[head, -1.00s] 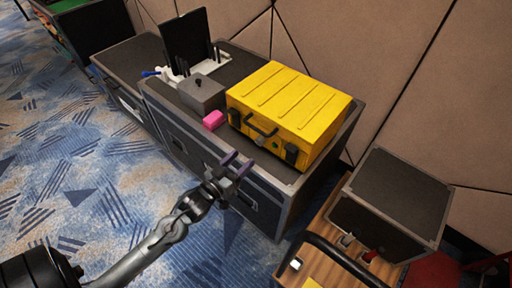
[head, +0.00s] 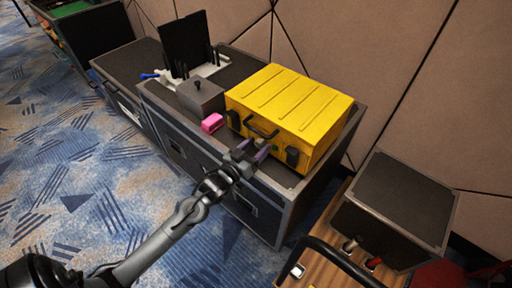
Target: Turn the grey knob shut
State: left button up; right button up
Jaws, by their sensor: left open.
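A yellow case (head: 290,103) lies on a dark flight case (head: 265,205). Its front face has a black handle (head: 262,132) and dark latches (head: 292,157). A small green spot (head: 275,149) shows low on that face; a grey knob is too small or hidden there to make out surely. My left gripper (head: 253,150) is open, its purple-grey fingers just in front of the case's front face, below the handle. The fingers cover part of the face, and I cannot tell if they touch it. My right gripper is not in view.
A pink block (head: 212,123) and a grey box with a dark top piece (head: 201,96) stand left of the case. Carpet floor is open at left.

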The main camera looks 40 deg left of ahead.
pick_arm(q)
jog(key=c, duration=1)
jog(key=shift+r+m+p, duration=0.15)
jog(key=shift+m+p, duration=0.45)
jog(key=shift+p, duration=0.35)
jog(key=shift+c, duration=0.2)
jog(key=m+p, duration=0.5)
jog(key=shift+r, duration=0.1)
jog(key=shift+m+p, duration=1)
jog(key=m+p, duration=0.4)
jog(key=m, duration=0.1)
jog(key=shift+m, duration=0.3)
jog(key=shift+f+m+h+p, duration=0.15)
jog(key=shift+m+p, duration=0.45)
jog(key=shift+m, duration=0.55)
jog(key=shift+f+m+h+p, duration=0.15)
jog(key=shift+m+p, duration=0.4)
jog(key=shift+m, duration=0.6)
jog(key=shift+a, duration=0.1)
